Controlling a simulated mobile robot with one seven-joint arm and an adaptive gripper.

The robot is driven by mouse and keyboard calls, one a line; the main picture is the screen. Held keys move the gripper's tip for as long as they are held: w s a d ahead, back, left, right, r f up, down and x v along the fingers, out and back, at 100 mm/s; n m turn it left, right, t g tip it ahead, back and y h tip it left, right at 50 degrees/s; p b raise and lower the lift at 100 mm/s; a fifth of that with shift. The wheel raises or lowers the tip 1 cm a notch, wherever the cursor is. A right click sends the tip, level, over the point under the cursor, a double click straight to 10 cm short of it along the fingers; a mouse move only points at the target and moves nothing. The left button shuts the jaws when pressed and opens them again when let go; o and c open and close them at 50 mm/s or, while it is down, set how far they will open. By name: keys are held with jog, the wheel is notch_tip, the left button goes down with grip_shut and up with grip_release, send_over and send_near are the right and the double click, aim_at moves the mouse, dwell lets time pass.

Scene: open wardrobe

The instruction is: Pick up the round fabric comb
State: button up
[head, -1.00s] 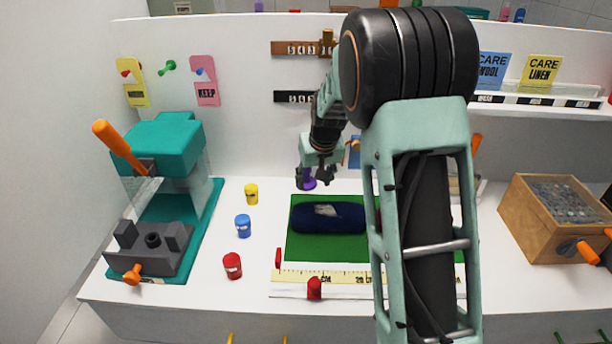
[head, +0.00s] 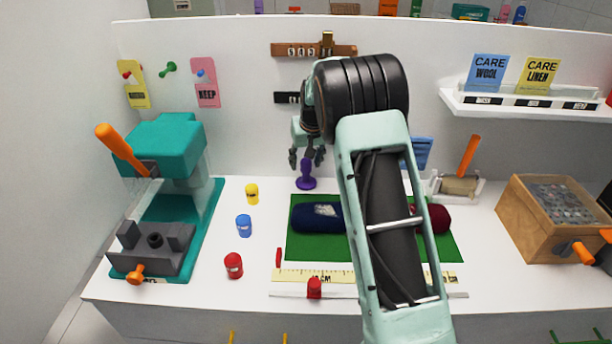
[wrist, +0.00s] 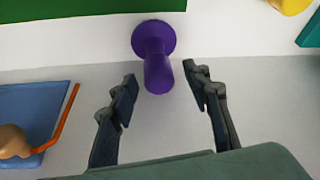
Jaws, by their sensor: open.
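The purple piece (head: 306,178) with a round base and an upright knobbed handle appears to be the round fabric comb. It stands on the white counter behind the green mat, near the back panel. In the wrist view the purple comb (wrist: 156,60) is upright, its handle end lying between the two fingertips with clear room on both sides. My gripper (head: 306,158) is open and empty, pointing down just over the handle in the head view. The gripper (wrist: 160,78) also shows open in the wrist view, with no finger seen touching the comb.
The green mat (head: 300,245) holds a navy roll (head: 316,217) and a dark red roll (head: 436,219), partly behind my arm. A teal press (head: 170,150) and coloured pots stand left.

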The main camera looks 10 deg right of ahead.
jog(key=shift+w+f, duration=0.15)
jog(key=shift+f, duration=0.3)
grip_shut()
jog(key=shift+r, duration=0.1)
